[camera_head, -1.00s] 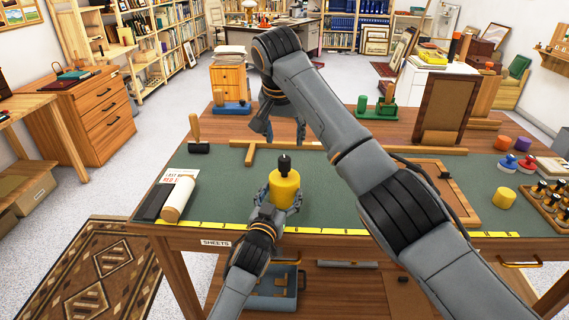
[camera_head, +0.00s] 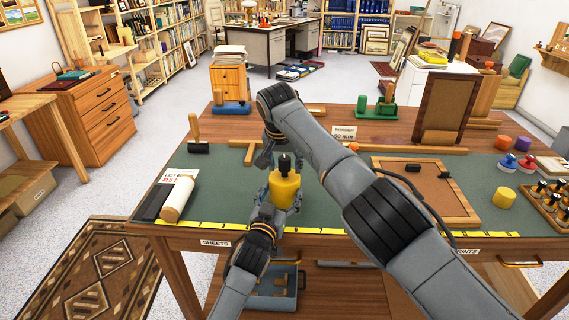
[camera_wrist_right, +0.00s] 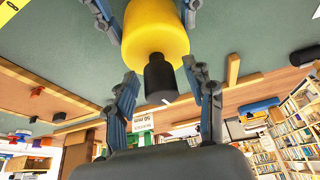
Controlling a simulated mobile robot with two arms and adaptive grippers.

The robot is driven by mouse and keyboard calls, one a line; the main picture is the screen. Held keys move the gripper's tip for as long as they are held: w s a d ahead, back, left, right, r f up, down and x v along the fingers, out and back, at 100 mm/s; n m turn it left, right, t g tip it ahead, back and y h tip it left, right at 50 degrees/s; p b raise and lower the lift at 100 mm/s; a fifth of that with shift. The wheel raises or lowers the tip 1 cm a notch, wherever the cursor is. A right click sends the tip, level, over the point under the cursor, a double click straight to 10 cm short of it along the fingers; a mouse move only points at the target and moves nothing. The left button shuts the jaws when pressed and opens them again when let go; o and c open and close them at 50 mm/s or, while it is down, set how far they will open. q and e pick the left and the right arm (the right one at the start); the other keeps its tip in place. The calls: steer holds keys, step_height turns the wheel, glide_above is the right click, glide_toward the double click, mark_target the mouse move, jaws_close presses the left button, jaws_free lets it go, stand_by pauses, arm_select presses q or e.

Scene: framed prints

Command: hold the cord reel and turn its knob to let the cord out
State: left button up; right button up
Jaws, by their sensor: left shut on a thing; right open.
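The cord reel is a yellow cylinder (camera_head: 284,190) standing upright over the green mat near the front edge of the table, with a black knob (camera_head: 284,163) on top. My left gripper (camera_head: 283,201) is shut on the yellow body from the front. My right gripper (camera_head: 274,156) is open and pointing down at the knob. In the right wrist view, the black knob (camera_wrist_right: 160,80) lies between the spread fingers of the right gripper (camera_wrist_right: 165,95), with a gap on each side. No let-out cord is visible.
A white roll (camera_head: 178,199) and a black-handled roller (camera_head: 196,136) lie left of the reel. A wooden T-shaped bar (camera_head: 250,150) lies behind it. A wooden frame (camera_head: 425,188), a yellow cylinder (camera_head: 503,197) and a rack of bottles (camera_head: 548,200) are at right.

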jaws_close()
steer(key=shift+n, duration=0.3)
steer(key=n+y, duration=0.2)
steer(key=n, duration=0.3)
steer(key=n+y, duration=0.1)
steer(key=n, duration=0.2)
steer(key=shift+n+g+y, duration=0.3)
steer(key=shift+n+g, duration=0.1)
steer(key=shift+n+g+y, duration=0.4)
steer(key=shift+n, duration=1)
steer(key=shift+s+a, duration=0.1)
